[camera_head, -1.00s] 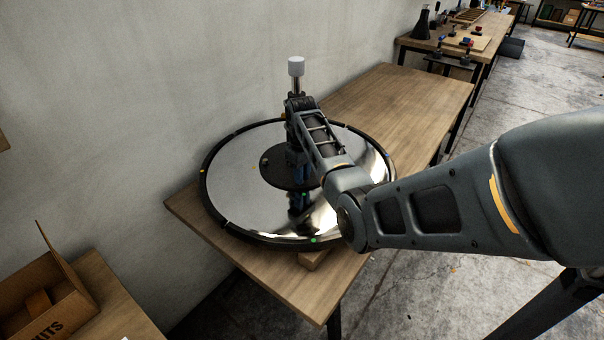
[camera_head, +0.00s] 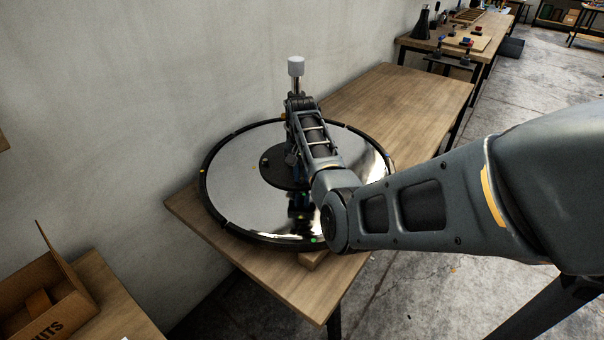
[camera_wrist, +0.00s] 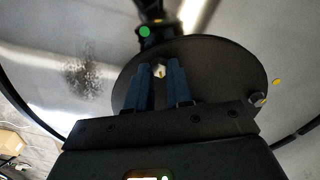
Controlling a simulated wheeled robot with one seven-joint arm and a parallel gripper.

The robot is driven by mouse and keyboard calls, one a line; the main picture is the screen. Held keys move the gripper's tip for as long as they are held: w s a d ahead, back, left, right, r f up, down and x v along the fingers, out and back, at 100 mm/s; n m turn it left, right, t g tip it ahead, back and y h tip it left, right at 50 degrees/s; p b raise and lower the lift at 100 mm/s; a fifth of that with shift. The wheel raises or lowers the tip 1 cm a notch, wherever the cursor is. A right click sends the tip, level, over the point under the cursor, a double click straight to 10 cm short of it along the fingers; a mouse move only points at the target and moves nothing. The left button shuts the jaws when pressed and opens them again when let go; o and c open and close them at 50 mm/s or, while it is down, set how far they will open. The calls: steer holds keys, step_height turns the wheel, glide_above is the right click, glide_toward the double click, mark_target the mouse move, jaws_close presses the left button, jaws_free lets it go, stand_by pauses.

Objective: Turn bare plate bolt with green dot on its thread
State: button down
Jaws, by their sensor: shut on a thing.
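The dark round plate (camera_head: 272,172) sits at the middle of a shiny disc (camera_head: 232,190), and it fills the middle of the wrist view (camera_wrist: 225,72). A small metal bolt (camera_wrist: 160,71) stands between the blue fingertips of my gripper (camera_wrist: 159,66), which is shut on it. A small yellowish mark shows on the bolt; I cannot tell whether it has green on its thread. A second bolt (camera_wrist: 258,98) stands near the plate's right edge, free of my gripper. A green dot (camera_wrist: 144,31) shows beyond the plate's upper edge. My arm hides the fingertips in the head view.
A post with a white cap (camera_head: 296,67) rises behind my wrist. The disc has a black rim with coloured marks, one green (camera_head: 313,240), and rests on a wooden table (camera_head: 400,95) beside the wall. An open cardboard box (camera_head: 40,295) lies at the lower left.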

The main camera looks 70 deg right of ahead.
mark_target(302, 180)
steer(key=m, duration=1.2)
steer(key=shift+m, duration=0.4)
steer(key=m, duration=0.6)
steer(key=shift+w, duration=0.1)
steer(key=m+b, duration=0.1)
steer(key=m, duration=0.5)
steer(key=shift+r, duration=0.1)
steer(key=c, duration=1)
jaws_free()
steer(key=shift+r+b, duration=0.5)
steer(key=shift+r, duration=3.35)
